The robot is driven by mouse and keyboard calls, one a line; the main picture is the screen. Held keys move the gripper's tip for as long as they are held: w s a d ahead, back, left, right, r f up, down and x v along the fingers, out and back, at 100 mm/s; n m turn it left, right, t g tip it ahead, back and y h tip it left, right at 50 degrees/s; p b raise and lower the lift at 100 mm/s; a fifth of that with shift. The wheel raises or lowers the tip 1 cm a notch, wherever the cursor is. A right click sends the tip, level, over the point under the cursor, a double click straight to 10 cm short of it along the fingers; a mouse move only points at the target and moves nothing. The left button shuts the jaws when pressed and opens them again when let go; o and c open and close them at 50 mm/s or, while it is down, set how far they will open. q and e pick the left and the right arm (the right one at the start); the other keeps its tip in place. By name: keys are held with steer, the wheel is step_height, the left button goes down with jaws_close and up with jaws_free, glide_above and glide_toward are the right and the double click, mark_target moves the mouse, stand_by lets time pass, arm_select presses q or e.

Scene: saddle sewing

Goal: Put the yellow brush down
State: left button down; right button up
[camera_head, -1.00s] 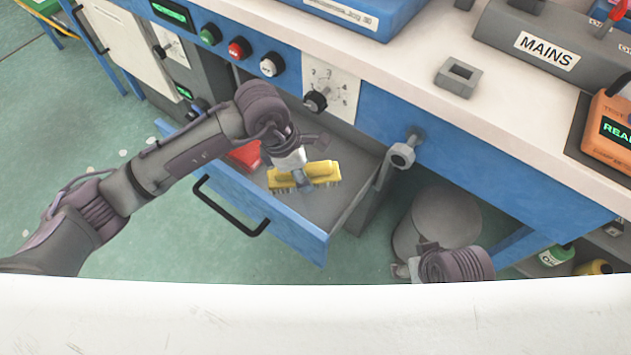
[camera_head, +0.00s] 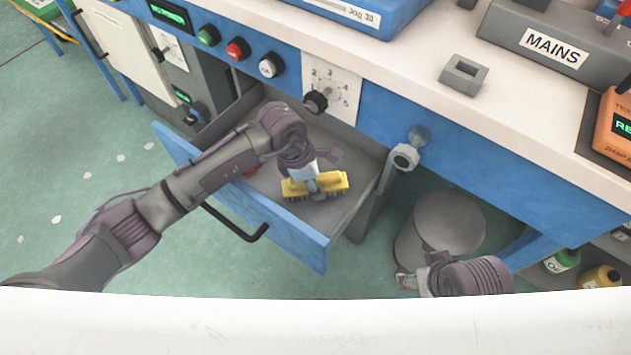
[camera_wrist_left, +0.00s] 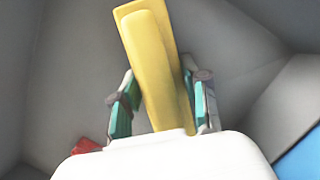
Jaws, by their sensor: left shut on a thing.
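The yellow brush (camera_head: 330,184) has dark bristles pointing down and is inside the open grey drawer (camera_head: 352,212). My left gripper (camera_head: 314,186) is shut on the brush's middle. The left wrist view shows the yellow brush (camera_wrist_left: 152,60) between the teal pads of the left gripper (camera_wrist_left: 163,100), slightly tilted. Whether the bristles touch the drawer floor, I cannot tell. My right gripper (camera_head: 408,280) is low at the right, in front of the grey bin; its finger opening is not clear.
A red object (camera_head: 250,171) lies in the drawer, mostly hidden by my left arm; it also shows in the left wrist view (camera_wrist_left: 86,146). The blue drawer front (camera_head: 300,244) has a black handle. A grey round bin (camera_head: 440,228) stands to the right. A grey knob (camera_head: 404,157) juts from the bench.

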arm_select(q)
steer(key=shift+f, duration=0.15)
arm_select(e)
steer(key=shift+w+f, duration=0.1)
arm_select(q)
steer(key=c, duration=0.6)
jaws_free()
arm_select(e)
steer(key=shift+w, duration=0.1)
arm_select(q)
steer(key=shift+r, duration=0.3)
steer(key=p+v, duration=0.1)
steer(key=v, duration=0.5)
steer(key=shift+r+p, duration=0.3)
steer(key=shift+r, duration=0.05)
steer(key=v, duration=0.4)
steer(key=shift+a+p, duration=0.1)
steer(key=shift+p, duration=0.2)
steer(key=shift+a+r, duration=0.15)
steer(key=shift+r, duration=0.3)
arm_select(e)
steer(key=shift+x, duration=0.85)
